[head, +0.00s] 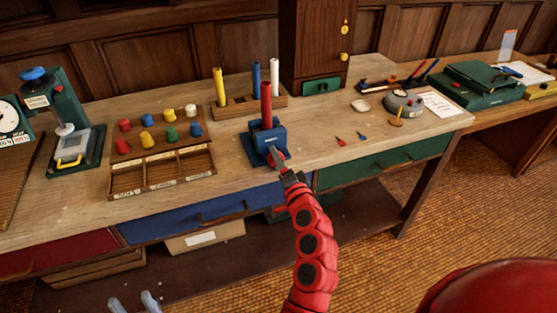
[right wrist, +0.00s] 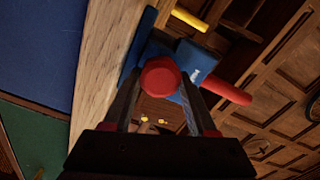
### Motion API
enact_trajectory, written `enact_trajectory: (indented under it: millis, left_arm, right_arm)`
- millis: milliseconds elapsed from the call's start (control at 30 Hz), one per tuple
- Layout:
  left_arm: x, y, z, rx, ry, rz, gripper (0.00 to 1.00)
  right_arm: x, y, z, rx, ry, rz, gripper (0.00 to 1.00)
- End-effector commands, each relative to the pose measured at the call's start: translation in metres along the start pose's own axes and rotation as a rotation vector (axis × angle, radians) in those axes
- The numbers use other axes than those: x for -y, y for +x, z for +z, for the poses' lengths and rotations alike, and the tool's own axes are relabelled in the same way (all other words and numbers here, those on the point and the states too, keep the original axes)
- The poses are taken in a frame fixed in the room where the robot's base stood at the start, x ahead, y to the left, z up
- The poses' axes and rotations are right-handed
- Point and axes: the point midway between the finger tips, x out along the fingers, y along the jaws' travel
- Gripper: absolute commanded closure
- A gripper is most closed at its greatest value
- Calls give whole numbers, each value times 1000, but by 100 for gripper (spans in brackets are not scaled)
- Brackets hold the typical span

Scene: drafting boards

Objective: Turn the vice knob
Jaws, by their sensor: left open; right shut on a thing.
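The blue vice (head: 267,138) stands near the front edge of the workbench with a red rod (head: 266,103) upright in its jaws. In the right wrist view, the vice body (right wrist: 200,64) and the red rod (right wrist: 226,90) lie behind its round red knob (right wrist: 160,76). My right gripper (head: 279,161) reaches in from the front and is shut on the knob, one finger on each side of it. In the head view the gripper mostly covers the knob. My left gripper (head: 135,303) shows only pale fingertips at the bottom left, apart and empty, below the bench top.
A tray of coloured pegs (head: 160,161) is left of the vice. A wooden rack (head: 240,108) with yellow, blue and white rods stands behind it. A wooden cabinet (head: 314,45) rises at the back.

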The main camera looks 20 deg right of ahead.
Motion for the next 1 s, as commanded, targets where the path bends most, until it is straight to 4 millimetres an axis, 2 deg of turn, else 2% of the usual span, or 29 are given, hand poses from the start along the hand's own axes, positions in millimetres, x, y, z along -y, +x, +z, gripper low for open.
enact_trajectory:
  millis: [267,300,433,767,867,1000]
  left_arm:
    - [0,0,0,0,0,0,50]
    - [0,0,0,0,0,0,50]
    - [0,0,0,0,0,0,50]
    - [0,-1,0,0,0,0,50]
    - [0,-3,0,0,0,0,50]
    - [0,-6,1,0,0,0,50]
  right_arm:
    - [-2,0,2,5,-1,4,98]
    - [-2,0,2,5,-1,4,35]
    - [-1,0,1,3,-1,2,12]
    - [-1,-4,1,1,-1,0,12]
    - [-1,-14,0,-1,-1,-1,12]
    - [-2,-40,0,-3,0,1,12]
